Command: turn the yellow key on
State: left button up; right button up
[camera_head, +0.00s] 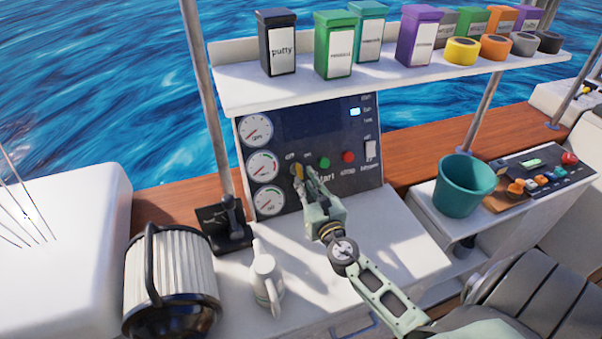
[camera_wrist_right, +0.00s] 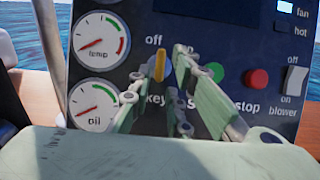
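The yellow key (camera_wrist_right: 160,65) stands upright on the dark control panel, below the word "off", in the right wrist view. In the head view the key (camera_head: 298,170) shows as a small yellow spot near my fingertips. My right gripper (camera_wrist_right: 160,85) is open, with one finger on each side of the key. I see a gap on the key's left; contact on its right is hard to tell. In the head view the right gripper (camera_head: 305,184) reaches the panel from the front. The "on" label is partly hidden by a finger. My left gripper is not in view.
The panel also holds a green button (camera_wrist_right: 215,72), a red stop button (camera_wrist_right: 257,79), a blower switch (camera_wrist_right: 294,80) and round gauges (camera_head: 262,164). A shelf (camera_head: 240,88) with boxes and tape rolls overhangs it. A white jug (camera_head: 264,278) and a lantern-like object (camera_head: 170,275) stand left.

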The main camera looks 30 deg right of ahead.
aim_at(301, 176)
jog(key=x, duration=0.3)
jog(key=shift+w+f, duration=0.1)
jog(key=shift+w, duration=0.15)
jog(key=shift+w+d, duration=0.1)
jog(key=shift+w, duration=0.05)
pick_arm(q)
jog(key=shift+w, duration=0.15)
pick_arm(e)
grip_shut()
